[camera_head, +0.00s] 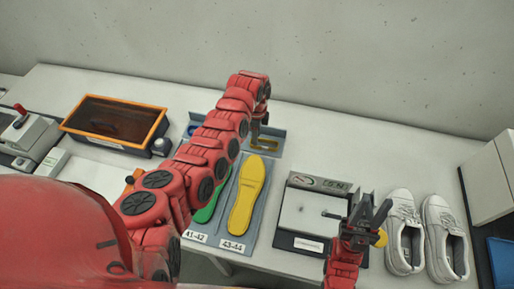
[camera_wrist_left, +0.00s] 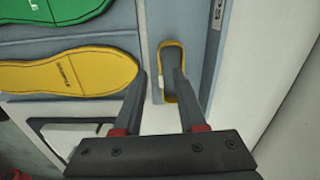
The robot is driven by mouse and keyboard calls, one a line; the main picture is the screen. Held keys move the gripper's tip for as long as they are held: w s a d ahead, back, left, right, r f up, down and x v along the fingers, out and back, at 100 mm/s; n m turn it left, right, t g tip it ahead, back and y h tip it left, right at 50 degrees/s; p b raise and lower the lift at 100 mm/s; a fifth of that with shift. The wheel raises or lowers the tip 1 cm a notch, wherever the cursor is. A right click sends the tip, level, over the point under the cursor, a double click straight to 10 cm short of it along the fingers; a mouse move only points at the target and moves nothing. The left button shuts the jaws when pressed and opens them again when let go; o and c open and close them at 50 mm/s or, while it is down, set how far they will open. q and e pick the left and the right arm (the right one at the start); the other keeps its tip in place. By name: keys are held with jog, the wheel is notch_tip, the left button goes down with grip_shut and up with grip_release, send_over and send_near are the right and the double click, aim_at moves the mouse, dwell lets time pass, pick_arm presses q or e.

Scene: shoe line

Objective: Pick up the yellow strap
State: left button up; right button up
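The yellow strap (camera_wrist_left: 163,57) is a thin closed loop lying in a narrow grey compartment in the left wrist view. It also shows in the head view (camera_head: 266,146) at the far end of the insole tray. My left gripper (camera_wrist_left: 160,74) is open, with its two fingers apart at the near part of the strap. The right-hand finger covers part of the loop; I cannot tell whether it touches. In the head view the left gripper (camera_head: 257,131) is just beside the strap. My right gripper (camera_head: 376,204) is open and empty, above the device at the right.
The grey tray (camera_head: 221,228) holds a yellow insole (camera_head: 248,195) and a green insole (camera_head: 210,206). White shoes (camera_head: 404,232) stand at the right. An orange-rimmed box (camera_head: 114,121) is at the left. The wall rises behind the table.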

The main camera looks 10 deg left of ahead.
pick_arm(q)
jog(key=f+b, duration=0.4)
jog(key=f, duration=0.1)
jog(key=shift+d+f, duration=0.2)
jog(key=shift+f, duration=0.05)
jog(key=shift+r, duration=0.1)
jog(key=shift+s, duration=0.1)
grip_shut()
dwell(1.0)
